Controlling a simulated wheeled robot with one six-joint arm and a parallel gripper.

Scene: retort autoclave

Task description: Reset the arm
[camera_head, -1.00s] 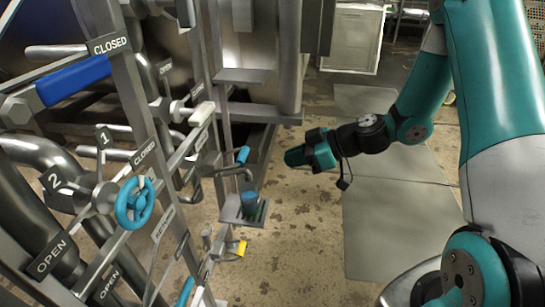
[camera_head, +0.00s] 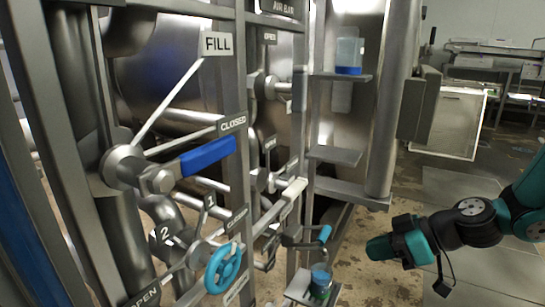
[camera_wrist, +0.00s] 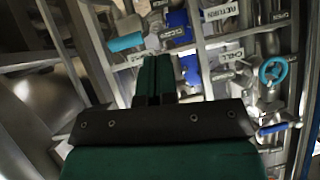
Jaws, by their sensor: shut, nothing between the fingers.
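My gripper (camera_head: 378,249) is at the right of the head view, over open floor to the right of the pipe rack. It is apart from everything around it. In the wrist view my gripper (camera_wrist: 155,64) shows its two dark green fingers together, shut and empty. They point toward the valve panel, which lies beyond them. My arm reaches in from the right edge of the head view, roughly level.
The frame on the left carries a blue lever (camera_head: 208,157) and a light-blue handwheel (camera_head: 223,268). A blue-based container (camera_head: 348,57) stands on an upper shelf, and a cup (camera_head: 320,281) on a lower one. A pale cabinet (camera_head: 449,122) stands behind.

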